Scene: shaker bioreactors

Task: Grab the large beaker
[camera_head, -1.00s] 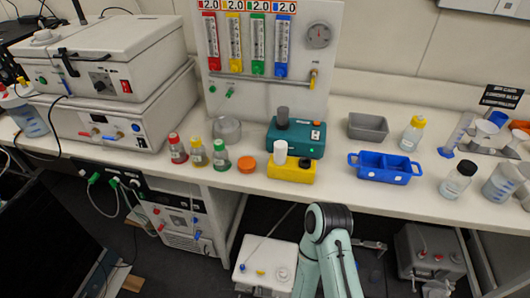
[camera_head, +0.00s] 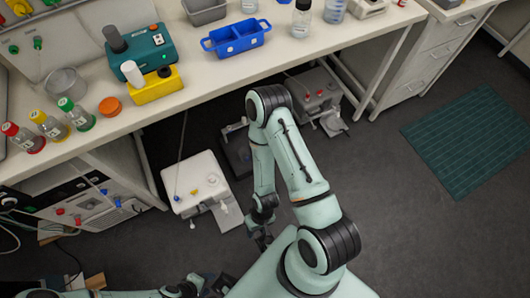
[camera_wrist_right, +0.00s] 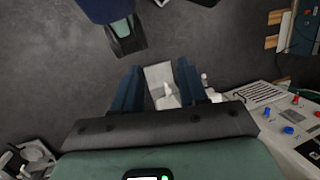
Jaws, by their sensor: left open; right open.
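A clear beaker with blue markings (camera_head: 334,9) stands on the bench at the top edge of the head view, partly cut off. I cannot tell if it is the large one. My right gripper (camera_head: 264,242) hangs below bench height over the floor, well away from the beaker. Its fingers also show in the right wrist view (camera_wrist_right: 159,82), apart and with nothing between them. My left gripper (camera_head: 214,286) is low at the bottom edge of the head view, away from the bench, empty as far as I can see.
On the bench stand a blue rack (camera_head: 236,38), a dark-capped bottle (camera_head: 302,19), a teal device (camera_head: 140,48), a yellow block (camera_head: 155,86) and a glass dish (camera_head: 66,85). A white box (camera_head: 197,183) sits on the floor below.

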